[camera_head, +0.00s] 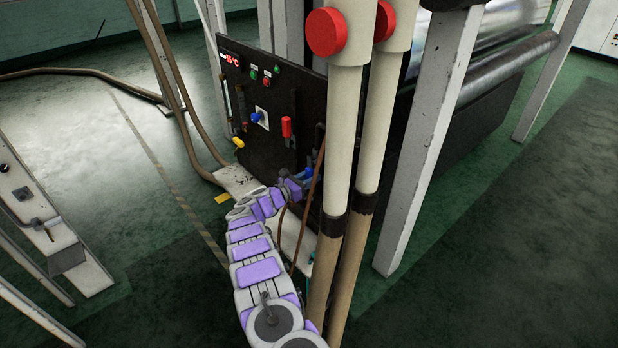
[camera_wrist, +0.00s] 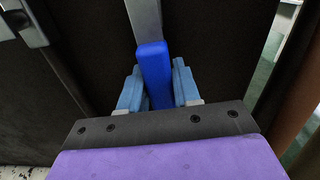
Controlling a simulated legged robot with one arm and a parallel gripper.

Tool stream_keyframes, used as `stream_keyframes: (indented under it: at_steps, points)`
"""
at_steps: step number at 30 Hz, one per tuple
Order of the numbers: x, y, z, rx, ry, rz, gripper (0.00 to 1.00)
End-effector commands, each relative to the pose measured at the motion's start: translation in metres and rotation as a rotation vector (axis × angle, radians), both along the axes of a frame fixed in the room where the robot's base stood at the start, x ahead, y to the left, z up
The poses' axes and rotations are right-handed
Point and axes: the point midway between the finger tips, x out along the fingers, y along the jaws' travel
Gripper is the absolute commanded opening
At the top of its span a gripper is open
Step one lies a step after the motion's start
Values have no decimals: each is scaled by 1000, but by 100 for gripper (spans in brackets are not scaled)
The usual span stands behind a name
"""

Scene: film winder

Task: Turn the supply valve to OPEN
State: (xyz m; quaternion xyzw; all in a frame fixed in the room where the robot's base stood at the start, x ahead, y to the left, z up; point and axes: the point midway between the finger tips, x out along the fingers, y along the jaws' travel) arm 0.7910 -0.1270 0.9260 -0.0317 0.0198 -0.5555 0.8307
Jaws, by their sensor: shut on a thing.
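A valve lever with a bright blue grip (camera_wrist: 153,62) and a flat grey metal shank (camera_wrist: 144,16) shows in the wrist view in front of a dark panel. I take it to be the supply valve; no OPEN mark can be read. My gripper (camera_wrist: 156,82) has its light blue fingers on both sides of the blue grip and is shut on it. In the head view my gripper (camera_head: 303,179) is at the lower right part of the dark control panel (camera_head: 268,158).
Two upright cream pipes (camera_head: 340,120) with red caps (camera_head: 326,32) stand close to the right of my arm. A white post (camera_head: 430,140) stands beyond them. The panel also bears a blue knob (camera_head: 257,117), a red handle (camera_head: 286,127) and a yellow handle (camera_head: 238,142).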

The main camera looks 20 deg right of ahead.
Motion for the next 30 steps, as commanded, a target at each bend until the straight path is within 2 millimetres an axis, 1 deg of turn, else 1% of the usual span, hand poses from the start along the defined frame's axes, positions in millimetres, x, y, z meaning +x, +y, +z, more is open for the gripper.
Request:
stream_keyframes:
  at_steps: [1, 9, 22, 23, 28, 30]
  points:
    - [-2, 1, -6, 11, -11, 2, 0]
    - [-4, 0, -6, 36, -69, 2, 0]
    - [-3, 1, -6, 40, -76, 4, 0]
    - [-3, 1, -6, 41, -77, 5, 33]
    - [-4, 1, -4, 38, -79, 3, 49]
    - [-4, 0, -2, 38, -81, 3, 53]
